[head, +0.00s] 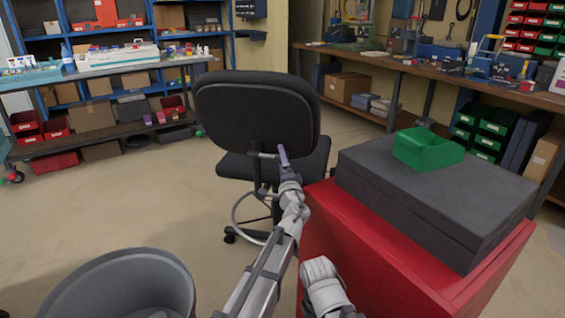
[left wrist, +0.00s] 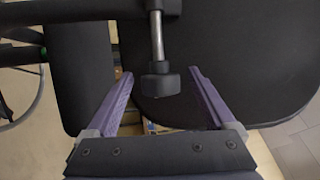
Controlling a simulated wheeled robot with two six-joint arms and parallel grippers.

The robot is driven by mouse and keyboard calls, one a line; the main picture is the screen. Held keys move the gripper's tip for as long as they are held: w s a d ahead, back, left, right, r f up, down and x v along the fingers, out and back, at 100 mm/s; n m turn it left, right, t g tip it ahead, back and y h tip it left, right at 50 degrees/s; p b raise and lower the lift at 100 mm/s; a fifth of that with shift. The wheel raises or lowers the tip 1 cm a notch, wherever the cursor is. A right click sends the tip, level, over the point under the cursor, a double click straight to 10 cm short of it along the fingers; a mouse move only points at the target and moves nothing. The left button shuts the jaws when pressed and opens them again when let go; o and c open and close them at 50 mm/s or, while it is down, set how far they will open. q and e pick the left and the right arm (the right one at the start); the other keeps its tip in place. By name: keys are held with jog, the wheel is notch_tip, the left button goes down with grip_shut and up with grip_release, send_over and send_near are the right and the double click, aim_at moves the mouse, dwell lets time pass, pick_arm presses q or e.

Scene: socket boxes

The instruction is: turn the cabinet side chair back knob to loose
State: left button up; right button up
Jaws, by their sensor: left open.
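The black office chair (head: 257,112) stands with its backrest towards me, beside the red cabinet (head: 345,235). In the left wrist view, the black back knob (left wrist: 160,82) sits at the end of a short metal rod under dark chair parts. My left gripper (left wrist: 161,76) is open, with its purple fingers spread on either side of the knob and a gap to each. In the head view, the left gripper (head: 271,155) is at the lower edge of the backrest, where the knob cannot be made out. My right gripper is not in view.
A dark grey case (head: 435,195) lies on the red cabinet with a green bin (head: 428,150) on top. A grey round bin (head: 120,285) stands at the lower left. Workbenches line the back, and the floor left of the chair is clear.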

pick_arm(q)
jog(key=b+v, duration=0.1)
jog(key=v, duration=0.7)
jog(key=shift+b, duration=0.3)
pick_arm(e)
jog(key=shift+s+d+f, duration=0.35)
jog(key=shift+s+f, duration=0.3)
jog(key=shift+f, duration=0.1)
pick_arm(q)
jog(key=shift+a, duration=0.1)
